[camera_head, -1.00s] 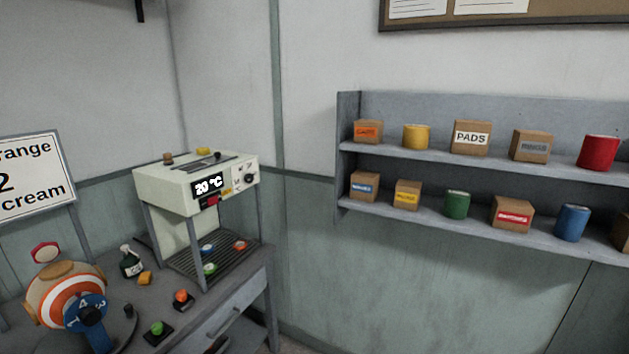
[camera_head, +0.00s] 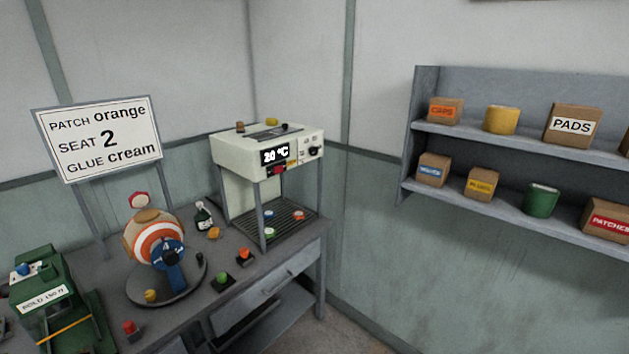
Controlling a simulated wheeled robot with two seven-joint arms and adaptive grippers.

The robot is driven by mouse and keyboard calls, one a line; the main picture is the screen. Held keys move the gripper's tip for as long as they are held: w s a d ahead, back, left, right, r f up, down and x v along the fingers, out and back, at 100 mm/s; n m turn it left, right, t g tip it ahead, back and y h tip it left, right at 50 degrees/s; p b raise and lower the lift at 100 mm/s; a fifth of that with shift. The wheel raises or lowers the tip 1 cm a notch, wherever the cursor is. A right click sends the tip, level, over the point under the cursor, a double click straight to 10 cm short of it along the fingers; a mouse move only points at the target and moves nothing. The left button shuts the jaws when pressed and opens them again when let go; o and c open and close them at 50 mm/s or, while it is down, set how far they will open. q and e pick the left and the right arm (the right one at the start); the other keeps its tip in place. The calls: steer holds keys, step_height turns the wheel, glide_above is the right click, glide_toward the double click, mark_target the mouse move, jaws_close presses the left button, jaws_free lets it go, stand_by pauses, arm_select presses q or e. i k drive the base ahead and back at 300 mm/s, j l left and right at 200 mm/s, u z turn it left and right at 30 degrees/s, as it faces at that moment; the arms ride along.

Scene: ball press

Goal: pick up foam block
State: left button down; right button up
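No thing in view is clearly marked as the foam block. A small orange-yellow block (camera_head: 214,233) lies on the workbench (camera_head: 190,300) beside a dark bottle (camera_head: 203,216), and it may be the foam block. A small brown piece (camera_head: 240,127) and a yellow piece (camera_head: 272,122) sit on top of the white press machine (camera_head: 262,157), too small to identify. Neither of my grippers is in view.
A striped ball (camera_head: 155,238) stands on a round base. A green machine (camera_head: 45,300) is at the left. A sign (camera_head: 100,138) reads patch orange, seat 2, glue cream. Red (camera_head: 130,327) and green (camera_head: 222,277) buttons line the front. Shelves (camera_head: 470,135) hold boxes and cans.

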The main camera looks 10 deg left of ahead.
mark_target(214, 233)
steer(key=u, duration=1.25)
